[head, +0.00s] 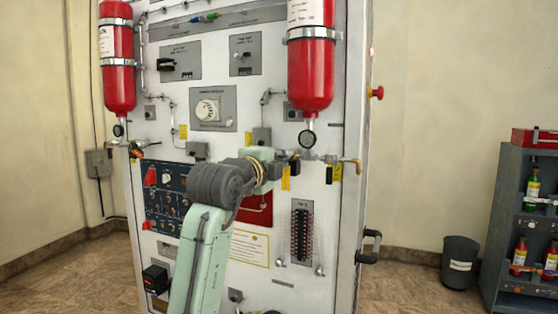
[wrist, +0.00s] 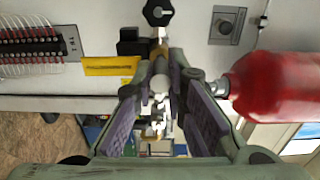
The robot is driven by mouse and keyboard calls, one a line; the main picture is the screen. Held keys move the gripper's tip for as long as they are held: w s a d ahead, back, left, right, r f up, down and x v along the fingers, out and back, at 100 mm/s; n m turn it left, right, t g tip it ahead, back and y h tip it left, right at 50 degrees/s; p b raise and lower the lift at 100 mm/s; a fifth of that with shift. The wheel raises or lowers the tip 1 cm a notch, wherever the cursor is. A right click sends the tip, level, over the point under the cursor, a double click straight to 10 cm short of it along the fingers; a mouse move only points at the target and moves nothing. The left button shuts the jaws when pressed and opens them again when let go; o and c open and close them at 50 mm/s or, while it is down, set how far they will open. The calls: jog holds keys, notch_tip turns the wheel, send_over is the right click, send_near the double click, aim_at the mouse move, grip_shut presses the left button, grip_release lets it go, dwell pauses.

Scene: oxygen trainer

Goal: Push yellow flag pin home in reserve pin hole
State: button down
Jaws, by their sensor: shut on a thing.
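My gripper (head: 283,160) is at the panel's right side in the head view, just below the right red cylinder. In the wrist view its purple-padded fingers (wrist: 158,90) stand either side of a small pale round-ended piece (wrist: 160,82), and it is shut on this. I cannot tell if that piece belongs to the pin. A yellow strip (wrist: 110,66) lies beside the fingers; a yellow tag (head: 285,178) hangs below the gripper in the head view. I cannot make out which is the pin's flag. The reserve pin hole cannot be made out.
The right red cylinder (head: 311,75) hangs close above the gripper, and fills the wrist view's right side (wrist: 275,88). A black knob (wrist: 158,12) and brass fitting are just past the fingers. A shelf (head: 510,225) stands far right.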

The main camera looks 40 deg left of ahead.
jog(key=shift+p+x, duration=0.4)
jog(key=shift+x, duration=0.55)
jog(key=c, duration=1.5)
grip_release()
jog(key=shift+w, duration=0.1)
jog(key=shift+c, duration=0.2)
jog(key=v, duration=1.2)
